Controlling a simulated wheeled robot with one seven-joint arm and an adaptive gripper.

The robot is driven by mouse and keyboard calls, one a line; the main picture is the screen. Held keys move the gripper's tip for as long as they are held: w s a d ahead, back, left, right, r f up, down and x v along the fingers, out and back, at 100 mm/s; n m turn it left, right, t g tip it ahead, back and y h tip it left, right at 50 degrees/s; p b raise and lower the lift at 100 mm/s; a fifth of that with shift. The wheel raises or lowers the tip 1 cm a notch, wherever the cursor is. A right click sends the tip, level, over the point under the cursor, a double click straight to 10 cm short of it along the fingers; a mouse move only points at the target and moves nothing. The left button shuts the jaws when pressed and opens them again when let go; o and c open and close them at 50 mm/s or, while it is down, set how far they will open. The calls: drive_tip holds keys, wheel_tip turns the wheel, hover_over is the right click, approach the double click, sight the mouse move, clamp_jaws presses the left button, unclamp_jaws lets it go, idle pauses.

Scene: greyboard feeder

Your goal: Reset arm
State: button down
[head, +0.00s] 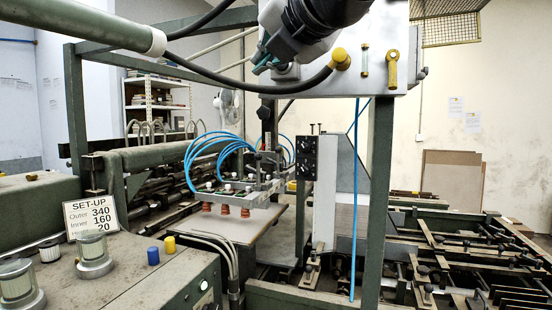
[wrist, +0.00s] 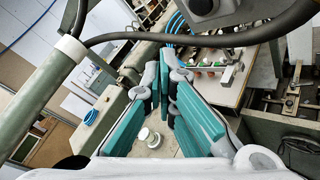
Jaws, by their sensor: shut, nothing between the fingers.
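My gripper (head: 263,62) shows at the top middle of the head view, with dark and teal fingers pointing down and left, in front of the grey machine box. In the wrist view my gripper (wrist: 166,72) has its two teal fingers reaching up the picture, with their tips close together. It is shut and holds nothing. The fingers look clear of the machine, though the gap to the box and hose behind them is hard to judge.
A grey box with a yellow lever (head: 392,70) and a black hose (head: 250,84) are close to my gripper. A green post (head: 379,190) stands below. Suction cups (head: 226,209) hang over the feeder board.

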drive_tip(key=s+d+f+m+g+h, duration=0.2)
drive_tip(key=s+d+f+m+h, duration=0.1)
drive_tip(key=d+f+m, duration=0.5)
drive_tip(key=s+d+f+m+g+h, duration=0.25)
drive_tip(key=d+f+m, duration=0.4)
drive_tip(key=f, duration=0.35)
drive_tip(key=s+d+f+m+g, duration=0.2)
drive_tip(key=s+d+f+m, duration=0.1)
drive_tip(key=s+f+m, duration=0.5)
drive_tip(key=s+d+f+m+g+h, duration=0.1)
drive_tip(key=s+d+f+m+g, duration=0.2)
drive_tip(key=s+f+m, duration=0.5)
wheel_tip(320, 180, down, 4)
drive_tip(key=m, duration=0.3)
drive_tip(key=shift+f, duration=0.15)
drive_tip(key=shift+h, duration=0.25)
